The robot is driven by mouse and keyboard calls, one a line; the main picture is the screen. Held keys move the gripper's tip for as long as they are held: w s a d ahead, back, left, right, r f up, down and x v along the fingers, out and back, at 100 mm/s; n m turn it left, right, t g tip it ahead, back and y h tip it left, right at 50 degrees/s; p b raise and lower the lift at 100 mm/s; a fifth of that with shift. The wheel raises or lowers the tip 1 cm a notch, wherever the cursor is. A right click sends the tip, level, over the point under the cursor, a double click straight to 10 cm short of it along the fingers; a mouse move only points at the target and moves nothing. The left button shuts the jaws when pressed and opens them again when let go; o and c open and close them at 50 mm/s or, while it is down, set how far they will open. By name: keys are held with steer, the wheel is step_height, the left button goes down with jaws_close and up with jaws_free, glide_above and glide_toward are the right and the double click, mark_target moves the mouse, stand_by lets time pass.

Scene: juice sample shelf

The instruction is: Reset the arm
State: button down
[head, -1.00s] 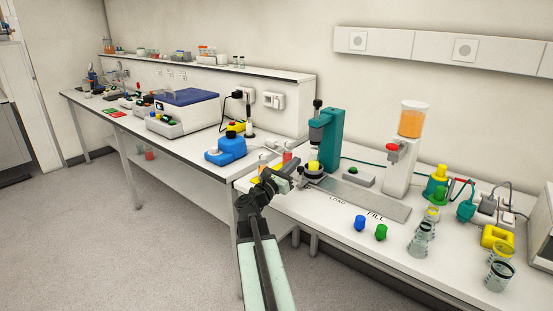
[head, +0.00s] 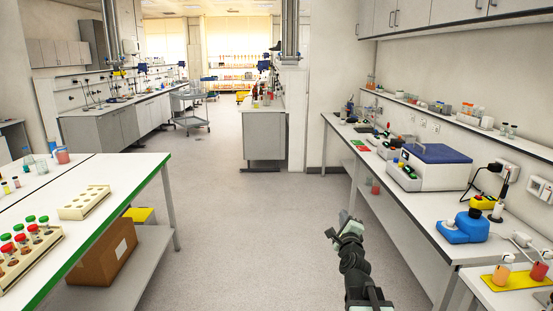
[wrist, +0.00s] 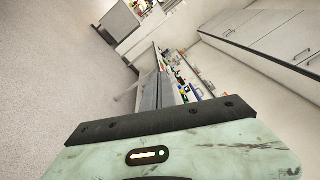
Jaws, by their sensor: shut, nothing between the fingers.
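My gripper (head: 345,226) shows in the head view at the lower middle right, at the end of my dark arm. It hangs over the open floor, left of the right-hand bench, and is apart from everything. In the wrist view its fingers (wrist: 160,92) lie close together with nothing between them. The lower part of my arm is cut off by the bottom edge of the head view.
The grey floor (head: 240,220) between is clear.

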steer(key=s+a+f+n+g+y+p, duration=0.1)
steer(key=s+a+f+n+g+y, duration=0.1)
steer(key=s+a+f+n+g, duration=0.35)
steer(key=s+a+f+n+g+y, duration=0.3)
steer(key=a+f+n, duration=0.6)
steer(key=s+d+f+n+g+h, duration=0.1)
steer(key=s+f+n+g, duration=0.3)
steer(key=s, duration=0.4)
steer(key=s+d+f+n+g+h, duration=0.1)
steer(key=s+d+f+n+g, duration=0.3)
steer(key=s, duration=0.5)
steer(key=shift+s+d+n+g+h, duration=0.15)
steer(key=shift+n+g+h, duration=0.25)
steer(key=shift+n+g, duration=0.4)
